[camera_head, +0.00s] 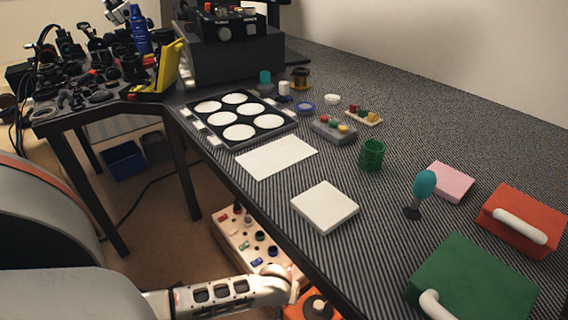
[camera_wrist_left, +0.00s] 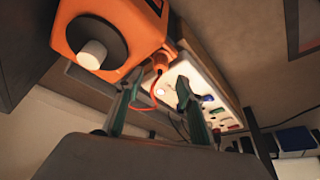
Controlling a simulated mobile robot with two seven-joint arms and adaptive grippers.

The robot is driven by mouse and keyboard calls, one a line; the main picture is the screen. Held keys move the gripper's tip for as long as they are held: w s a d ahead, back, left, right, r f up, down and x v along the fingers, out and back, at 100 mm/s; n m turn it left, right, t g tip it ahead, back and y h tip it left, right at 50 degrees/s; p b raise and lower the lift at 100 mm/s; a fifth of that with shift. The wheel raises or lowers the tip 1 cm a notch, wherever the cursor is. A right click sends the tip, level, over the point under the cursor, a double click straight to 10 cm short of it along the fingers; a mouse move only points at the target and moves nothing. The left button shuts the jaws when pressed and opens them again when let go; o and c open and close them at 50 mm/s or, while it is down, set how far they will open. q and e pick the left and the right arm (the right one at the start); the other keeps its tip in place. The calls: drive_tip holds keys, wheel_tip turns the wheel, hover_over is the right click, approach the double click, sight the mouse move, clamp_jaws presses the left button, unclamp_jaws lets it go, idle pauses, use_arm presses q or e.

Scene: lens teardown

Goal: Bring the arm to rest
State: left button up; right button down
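My left arm (camera_head: 230,292) comes in low from the left in the head view, below the table top and beside its front edge. Its gripper is not clearly visible there. In the left wrist view, my left gripper (camera_wrist_left: 158,98) shows two fingers spread apart with nothing held between them. Beyond the fingers are an orange box (camera_wrist_left: 118,28) with a white knob and a pale panel (camera_wrist_left: 196,85) with coloured parts. My right arm and right gripper are in neither view.
The striped table (camera_head: 420,125) carries a white block (camera_head: 325,207), a green mesh cup (camera_head: 372,155), a teal-topped tool (camera_head: 424,185), a green box (camera_head: 470,282) and a red box (camera_head: 520,220). Below the table edge, the pale panel (camera_head: 240,232) and orange box (camera_head: 316,307) lie close to my arm.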

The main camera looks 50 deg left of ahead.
use_arm(q)
drive_tip(key=shift+s+d+r, duration=0.2)
drive_tip(key=shift+s+r, duration=0.4)
drive_tip(key=shift+r, duration=0.25)
